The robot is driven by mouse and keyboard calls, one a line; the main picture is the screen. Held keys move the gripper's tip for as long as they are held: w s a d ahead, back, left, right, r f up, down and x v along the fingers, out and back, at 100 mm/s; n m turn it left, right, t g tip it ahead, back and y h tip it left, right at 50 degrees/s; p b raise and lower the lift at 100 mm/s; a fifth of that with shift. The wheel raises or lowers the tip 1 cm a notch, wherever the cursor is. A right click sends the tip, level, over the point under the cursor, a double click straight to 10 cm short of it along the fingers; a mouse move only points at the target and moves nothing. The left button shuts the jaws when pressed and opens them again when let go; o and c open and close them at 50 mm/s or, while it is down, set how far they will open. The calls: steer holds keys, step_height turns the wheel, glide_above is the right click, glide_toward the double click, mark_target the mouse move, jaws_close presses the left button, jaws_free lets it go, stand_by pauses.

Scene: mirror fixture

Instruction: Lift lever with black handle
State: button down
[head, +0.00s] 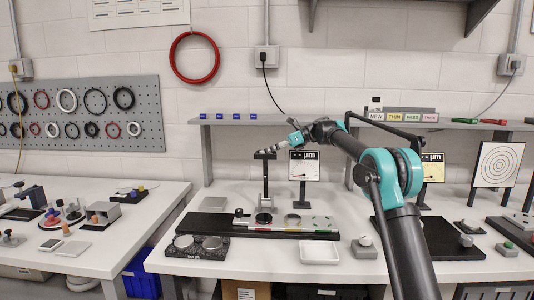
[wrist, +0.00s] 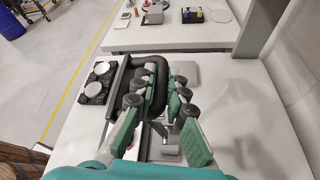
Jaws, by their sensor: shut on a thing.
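The lever's black handle (head: 264,155) sits at the top of an upright stand on the fixture in the head view. In the wrist view, the black handle (wrist: 157,80) is a thick rounded bar between my fingers. My gripper (head: 275,149) reaches it from the upper right. In the wrist view, my gripper (wrist: 156,88) has its green-padded fingers on both sides of the handle and is shut on it. The lever's lower part is largely hidden by the fingers in the wrist view. The fixture base (head: 236,232) is a long black rail on the table.
A black block with round discs (head: 197,248) stands at the fixture's front left. A white tray (head: 319,252) lies in front of the fixture. A gauge display (head: 304,165) stands behind, right of the lever. A shelf (head: 230,120) runs along the wall. A second table (head: 150,205) is at left.

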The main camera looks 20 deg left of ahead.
steer(key=shift+w+d+f, duration=0.1)
steer(key=shift+w+f, duration=0.1)
steer(key=c, duration=1.6)
jaws_free()
steer(key=shift+f, duration=0.1)
steer(key=shift+o, duration=0.2)
steer(key=v, duration=1.2)
